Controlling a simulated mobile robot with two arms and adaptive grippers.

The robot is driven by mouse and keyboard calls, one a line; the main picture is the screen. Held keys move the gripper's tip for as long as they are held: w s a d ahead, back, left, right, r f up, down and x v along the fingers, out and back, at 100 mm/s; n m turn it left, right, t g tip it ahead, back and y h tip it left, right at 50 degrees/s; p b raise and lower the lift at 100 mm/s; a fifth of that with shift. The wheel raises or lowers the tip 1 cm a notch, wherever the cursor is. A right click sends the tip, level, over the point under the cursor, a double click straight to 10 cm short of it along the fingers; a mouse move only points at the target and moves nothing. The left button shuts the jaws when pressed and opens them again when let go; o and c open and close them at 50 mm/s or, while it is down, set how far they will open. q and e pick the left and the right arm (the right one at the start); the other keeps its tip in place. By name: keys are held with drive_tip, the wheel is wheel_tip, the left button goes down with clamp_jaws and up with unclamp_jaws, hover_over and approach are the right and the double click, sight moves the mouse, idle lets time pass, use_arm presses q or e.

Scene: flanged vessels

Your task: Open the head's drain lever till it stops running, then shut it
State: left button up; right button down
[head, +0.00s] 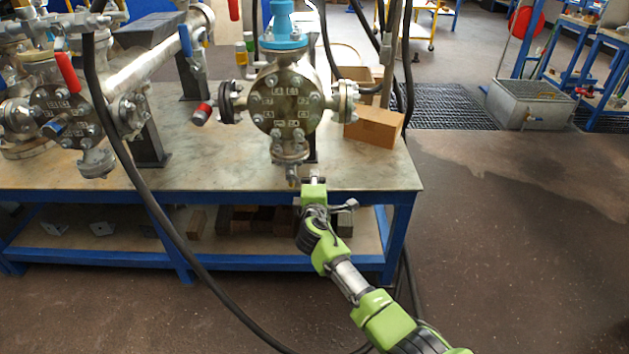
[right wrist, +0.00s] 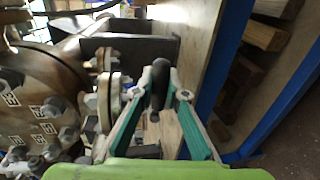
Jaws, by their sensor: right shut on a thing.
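The head is a round steel vessel (head: 285,103) with a bolted, numbered front flange and a blue fitting on top. It stands at the front of the bench, and its flange (right wrist: 35,100) fills the left of the right wrist view. A small drain outlet (head: 291,172) hangs at its bottom. My right gripper (head: 314,178) is just below and right of this outlet. In the right wrist view its green fingers (right wrist: 160,88) are closed around a dark, rod-like lever (right wrist: 159,76). The lever is hidden in the head view. I cannot make out any running liquid. My left gripper is out of view.
The steel bench (head: 380,178) has a blue frame and a lower shelf with wooden blocks. A cardboard box (head: 374,126) stands right of the head. A piped vessel with red levers (head: 68,72) stands left. A black hose (head: 150,200) crosses in front.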

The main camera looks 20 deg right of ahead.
drive_tip(key=c, duration=2)
unclamp_jaws()
drive_tip(key=shift+r, duration=0.15)
drive_tip(key=v, duration=1.2)
